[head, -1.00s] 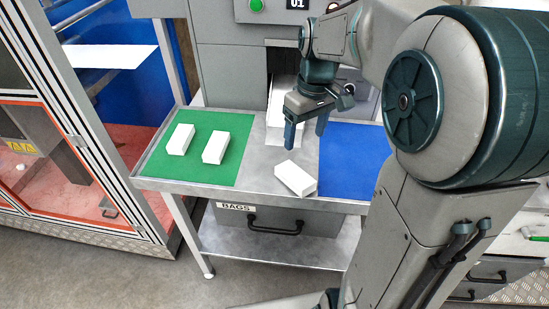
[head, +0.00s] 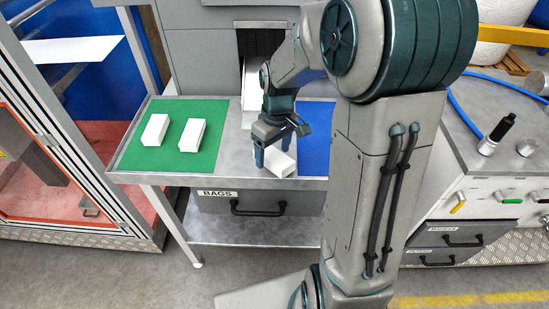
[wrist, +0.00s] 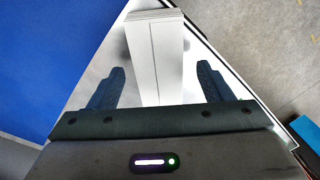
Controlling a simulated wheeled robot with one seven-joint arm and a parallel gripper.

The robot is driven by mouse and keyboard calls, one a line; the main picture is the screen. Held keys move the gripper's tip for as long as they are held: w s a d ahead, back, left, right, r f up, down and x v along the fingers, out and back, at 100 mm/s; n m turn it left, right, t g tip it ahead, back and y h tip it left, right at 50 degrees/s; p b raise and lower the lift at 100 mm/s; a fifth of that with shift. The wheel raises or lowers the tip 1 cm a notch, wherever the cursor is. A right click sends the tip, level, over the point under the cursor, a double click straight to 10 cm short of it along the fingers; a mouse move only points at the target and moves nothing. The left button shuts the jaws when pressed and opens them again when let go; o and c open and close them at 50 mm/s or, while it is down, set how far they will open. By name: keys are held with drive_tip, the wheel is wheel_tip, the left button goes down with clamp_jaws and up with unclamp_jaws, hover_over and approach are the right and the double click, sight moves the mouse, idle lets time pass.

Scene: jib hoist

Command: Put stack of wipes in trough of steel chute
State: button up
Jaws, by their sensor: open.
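A white stack of wipes (head: 281,166) lies on the bare steel strip of the table, near its front edge. My gripper (head: 273,151) is open just above and around it, pointing down. In the wrist view the stack (wrist: 157,58) lies between the two open fingers (wrist: 158,88), with a gap on both sides. Two similar white stacks (head: 155,130) (head: 192,135) lie on the green mat. The steel chute (head: 250,88) comes out of the dark opening in the grey machine behind my gripper; my arm hides part of its trough.
The steel table (head: 233,172) carries a green mat (head: 168,165) on the left and a blue mat (head: 314,150) on the right, partly behind my arm. A framed cabinet (head: 75,120) stands at the left. A bench with hoses and valves (head: 490,190) stands at the right.

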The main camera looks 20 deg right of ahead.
drive_tip(key=shift+f, duration=0.95)
drive_tip(key=c, duration=1.2)
drive_tip(key=shift+r, duration=0.15)
